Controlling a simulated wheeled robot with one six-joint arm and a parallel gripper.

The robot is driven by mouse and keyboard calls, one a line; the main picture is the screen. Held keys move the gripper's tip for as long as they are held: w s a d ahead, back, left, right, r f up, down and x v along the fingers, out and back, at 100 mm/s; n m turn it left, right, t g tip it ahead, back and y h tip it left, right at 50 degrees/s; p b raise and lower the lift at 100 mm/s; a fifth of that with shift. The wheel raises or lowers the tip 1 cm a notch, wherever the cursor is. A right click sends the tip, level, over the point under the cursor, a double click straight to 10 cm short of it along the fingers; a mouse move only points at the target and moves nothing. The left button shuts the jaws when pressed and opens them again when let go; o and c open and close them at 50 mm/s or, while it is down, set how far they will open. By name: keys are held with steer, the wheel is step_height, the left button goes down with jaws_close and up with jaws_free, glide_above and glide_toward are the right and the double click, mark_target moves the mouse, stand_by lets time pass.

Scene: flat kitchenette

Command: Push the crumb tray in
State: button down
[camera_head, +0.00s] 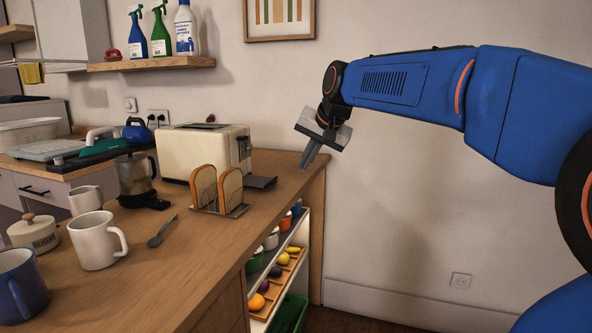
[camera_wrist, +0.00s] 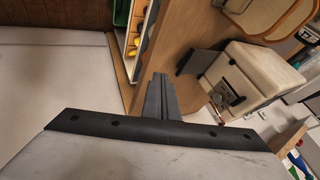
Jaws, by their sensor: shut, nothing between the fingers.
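The cream toaster (camera_head: 208,150) stands on the wooden counter (camera_head: 200,262) near the wall. Its dark crumb tray (camera_head: 261,182) sticks out low from the right end of the toaster. In the wrist view the crumb tray (camera_wrist: 201,61) shows as a dark plate beside the toaster (camera_wrist: 254,78). My gripper (camera_head: 309,161) is shut and empty. It points down above the counter's right end, to the right of the crumb tray and apart from it. The shut fingers also show in the wrist view (camera_wrist: 158,97).
A toast rack (camera_head: 219,208) with two bread slices stands just in front of the toaster and tray. A glass coffee pot (camera_head: 136,176), a spoon (camera_head: 162,231) and mugs (camera_head: 97,240) are to the left. Open shelves (camera_head: 262,290) lie under the counter. The counter's right end looks clear.

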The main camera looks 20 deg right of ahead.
mark_target(247, 179)
steer(key=x, duration=0.9)
steer(key=shift+w+f, duration=0.1)
steer(key=shift+f, duration=0.25)
steer(key=shift+w+a+r, duration=0.1)
steer(key=shift+w+a, duration=0.25)
steer(key=shift+a, duration=0.2)
steer(key=shift+w+a+r, duration=0.1)
steer(key=shift+w+a, duration=0.25)
steer(key=shift+a, duration=0.15)
steer(key=shift+w+a, duration=0.4)
steer(key=shift+a, duration=0.15)
steer(key=w+a, duration=0.2)
steer(key=a, duration=0.1)
steer(key=w+a, duration=0.2)
steer(key=a, duration=0.1)
steer(key=w+a, duration=0.3)
steer(key=shift+a, duration=0.25)
steer(key=shift+s, duration=0.1)
